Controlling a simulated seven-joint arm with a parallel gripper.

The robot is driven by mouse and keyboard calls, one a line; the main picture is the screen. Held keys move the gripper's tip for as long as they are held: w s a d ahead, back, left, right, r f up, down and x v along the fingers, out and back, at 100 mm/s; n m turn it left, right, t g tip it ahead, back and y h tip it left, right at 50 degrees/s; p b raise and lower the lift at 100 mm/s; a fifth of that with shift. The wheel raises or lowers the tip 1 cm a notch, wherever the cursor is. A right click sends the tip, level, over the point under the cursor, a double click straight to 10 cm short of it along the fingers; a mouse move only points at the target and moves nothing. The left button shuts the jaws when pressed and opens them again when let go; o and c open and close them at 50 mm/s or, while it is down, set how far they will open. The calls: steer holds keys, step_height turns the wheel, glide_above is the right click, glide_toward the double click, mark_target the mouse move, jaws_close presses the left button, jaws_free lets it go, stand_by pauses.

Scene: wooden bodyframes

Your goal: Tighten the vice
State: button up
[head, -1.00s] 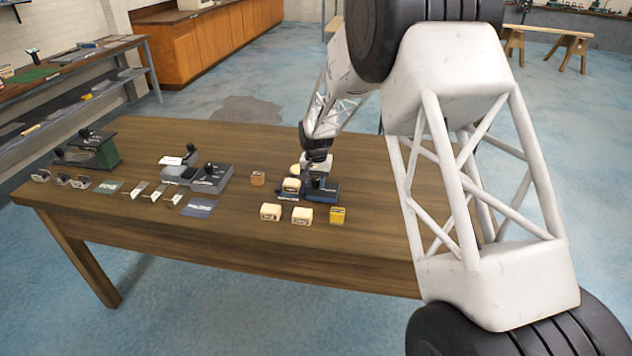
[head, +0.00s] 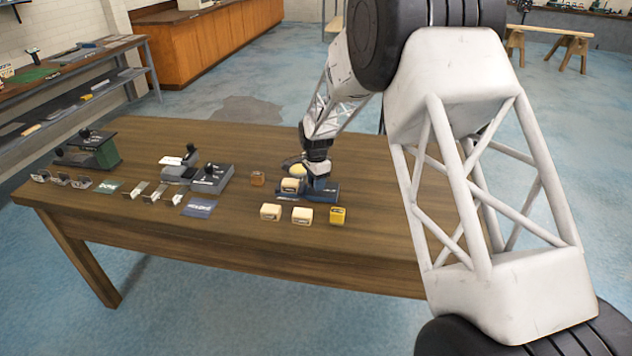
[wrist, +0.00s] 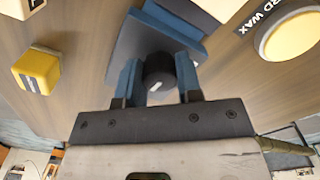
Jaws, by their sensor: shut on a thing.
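The vice is small and blue; its base (head: 325,194) is on the wooden table, and its body (wrist: 128,42) fills the top middle of the wrist view. A round black knob (wrist: 158,72) with a white mark is at its near end. My gripper (wrist: 159,82) has one blue finger on each side of the knob and is shut on it. In the head view my gripper (head: 319,176) points down at the vice and hides the knob. A pale block (head: 290,185) is at the vice's left end; whether the jaws touch it is unclear.
A yellow block (head: 338,215) and two cream blocks (head: 271,212) stand in front of the vice. A round wax tin (wrist: 290,36) is close beside it. Grey devices (head: 211,178) and small plates are further left. The table's right side looks clear.

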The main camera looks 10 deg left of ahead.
steer(key=shift+m, duration=0.5)
steer(key=o, duration=0.9)
steer(key=shift+o, duration=0.2)
steer(key=shift+r, duration=3.95)
